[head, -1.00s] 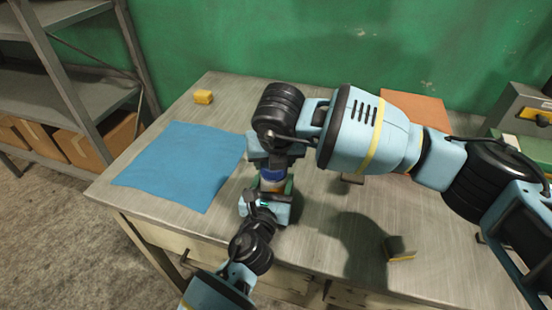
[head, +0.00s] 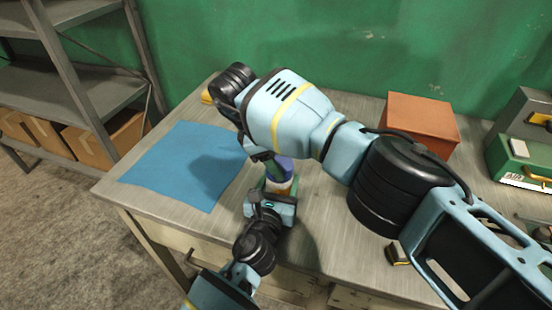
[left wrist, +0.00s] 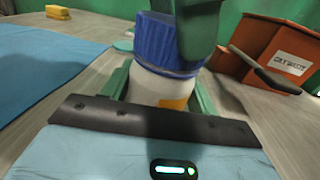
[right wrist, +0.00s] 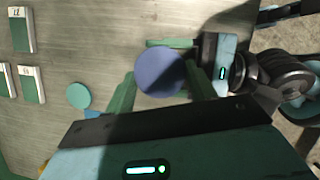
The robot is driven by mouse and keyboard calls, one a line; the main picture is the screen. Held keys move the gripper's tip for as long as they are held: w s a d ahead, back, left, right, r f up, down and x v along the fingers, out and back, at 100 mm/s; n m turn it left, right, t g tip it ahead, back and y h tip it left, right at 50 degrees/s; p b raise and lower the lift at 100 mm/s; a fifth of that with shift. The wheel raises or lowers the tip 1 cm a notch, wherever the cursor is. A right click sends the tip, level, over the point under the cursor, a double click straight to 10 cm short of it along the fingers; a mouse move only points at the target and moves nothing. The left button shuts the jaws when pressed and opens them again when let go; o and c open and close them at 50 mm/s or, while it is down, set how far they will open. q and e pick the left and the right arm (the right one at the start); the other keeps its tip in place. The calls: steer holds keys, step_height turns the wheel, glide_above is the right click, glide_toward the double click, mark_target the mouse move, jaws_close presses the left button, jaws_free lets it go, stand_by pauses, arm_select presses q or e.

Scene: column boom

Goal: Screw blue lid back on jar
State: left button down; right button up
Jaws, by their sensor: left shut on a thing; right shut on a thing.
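The white jar (left wrist: 160,88) with an orange label patch stands upright between the green fingers of my left gripper (left wrist: 162,84), which is shut on it. The blue lid (left wrist: 165,40) sits on top of the jar. My right gripper (right wrist: 161,80) is above, its green fingers shut on the lid (right wrist: 160,72) from both sides. One right finger hides part of the lid in the left wrist view. In the head view the lid (head: 281,166) and the jar (head: 280,187) show small, partly covered by my grippers.
A blue mat (head: 170,170) lies left of the jar. A yellow block (left wrist: 57,12) lies beyond it. An orange waste box (head: 422,118) stands at the back, and a green case (head: 520,160) at the right. A teal disc (right wrist: 79,96) lies near the jar. A dark-and-yellow block (head: 398,255) lies near the front.

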steer(key=shift+m, duration=0.3)
steer(key=o, duration=1)
steer(key=shift+c, duration=0.2)
steer(key=shift+r, duration=0.15)
steer(key=shift+r, duration=2.15)
steer(key=shift+c, duration=0.5)
